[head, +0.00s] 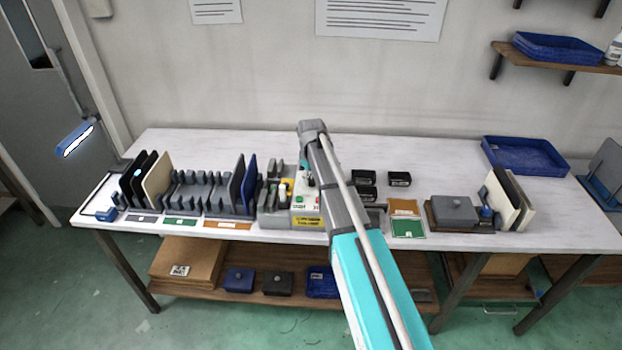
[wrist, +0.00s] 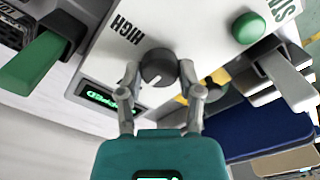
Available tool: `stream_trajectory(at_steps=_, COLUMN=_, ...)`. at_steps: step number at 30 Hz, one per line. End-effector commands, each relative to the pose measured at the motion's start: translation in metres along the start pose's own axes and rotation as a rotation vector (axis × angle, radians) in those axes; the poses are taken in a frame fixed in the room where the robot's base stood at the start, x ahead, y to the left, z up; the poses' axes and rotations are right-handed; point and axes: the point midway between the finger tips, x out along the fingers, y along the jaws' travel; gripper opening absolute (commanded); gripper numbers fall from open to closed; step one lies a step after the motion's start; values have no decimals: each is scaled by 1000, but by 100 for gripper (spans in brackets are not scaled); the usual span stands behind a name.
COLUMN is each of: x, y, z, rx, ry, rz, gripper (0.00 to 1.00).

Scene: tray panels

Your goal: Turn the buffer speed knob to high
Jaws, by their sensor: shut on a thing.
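The dark round speed knob (wrist: 158,66) sits on the white face of a control box, with the word HIGH printed above and left of it in the wrist view. A pale mark shows on the knob's lower part, pointing away from HIGH. My gripper (wrist: 160,78) has a finger on each side of the knob and is shut on it. In the head view the control box (head: 304,203) stands mid-bench with a yellow label on its front. My arm hides part of it, and the knob cannot be made out there.
A green button (wrist: 248,27) and a lit green display (wrist: 99,98) lie near the knob. A slotted grey rack (head: 190,190) with upright panels stands left of the box. Small black boxes (head: 399,178) and a blue tray (head: 524,156) lie right. The bench's back strip is clear.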

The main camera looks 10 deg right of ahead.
Motion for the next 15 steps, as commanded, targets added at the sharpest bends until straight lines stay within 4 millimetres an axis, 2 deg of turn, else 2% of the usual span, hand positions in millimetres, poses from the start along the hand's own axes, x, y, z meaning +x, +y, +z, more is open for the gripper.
stream_trajectory(at_steps=8, x=0, y=-1, z=0, rx=19, ry=0, rz=-2, gripper=0)
stream_trajectory(at_steps=15, x=0, y=-1, z=0, rx=102, ry=-1, rz=-2, gripper=0)
